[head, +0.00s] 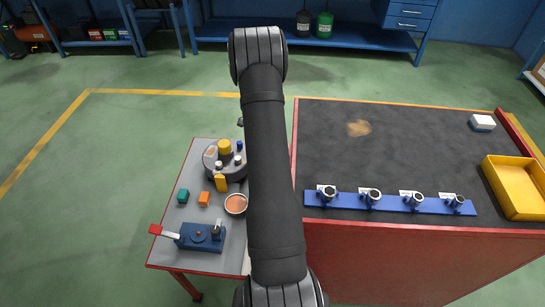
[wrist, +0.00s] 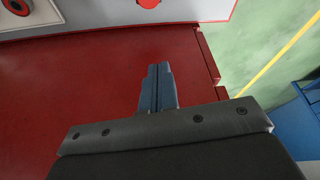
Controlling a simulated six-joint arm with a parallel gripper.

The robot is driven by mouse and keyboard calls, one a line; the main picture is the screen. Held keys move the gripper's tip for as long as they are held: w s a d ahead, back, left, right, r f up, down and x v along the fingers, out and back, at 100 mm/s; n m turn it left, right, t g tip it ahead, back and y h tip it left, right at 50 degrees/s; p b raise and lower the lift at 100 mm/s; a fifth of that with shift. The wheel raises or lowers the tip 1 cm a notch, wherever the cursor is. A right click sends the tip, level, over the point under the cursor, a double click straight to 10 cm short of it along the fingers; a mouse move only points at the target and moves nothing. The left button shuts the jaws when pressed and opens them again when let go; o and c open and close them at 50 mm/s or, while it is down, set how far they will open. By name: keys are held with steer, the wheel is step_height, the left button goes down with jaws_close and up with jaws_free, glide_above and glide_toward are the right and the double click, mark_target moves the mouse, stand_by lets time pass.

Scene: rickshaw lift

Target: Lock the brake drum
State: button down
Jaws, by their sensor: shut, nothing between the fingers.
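A round grey drum-like part (head: 211,168) lies on the small grey-topped table at the left in the head view. A yellow cylinder (head: 224,147) and several small pegs stand on it, and my arm partly covers its right side. A blue fixture (head: 203,238) with a red-ended lever (head: 155,229) sits at the table's front. I cannot tell which part is the brake drum's lock. My gripper (wrist: 157,72) is shut and empty over a dark red surface (wrist: 80,90) in the wrist view. It is hidden in the head view.
A dark bench (head: 430,145) at the right holds a blue rack (head: 338,200) and a yellow bin (head: 518,195).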

steer(key=shift+f, duration=0.2)
steer(key=f, duration=0.9)
steer(key=shift+d+f, duration=0.1)
steer(key=shift+d, duration=0.1)
steer(key=shift+s+a, duration=0.1)
steer(key=shift+a, duration=0.45)
steer(key=shift+a, duration=1.5)
steer(key=shift+d, duration=0.1)
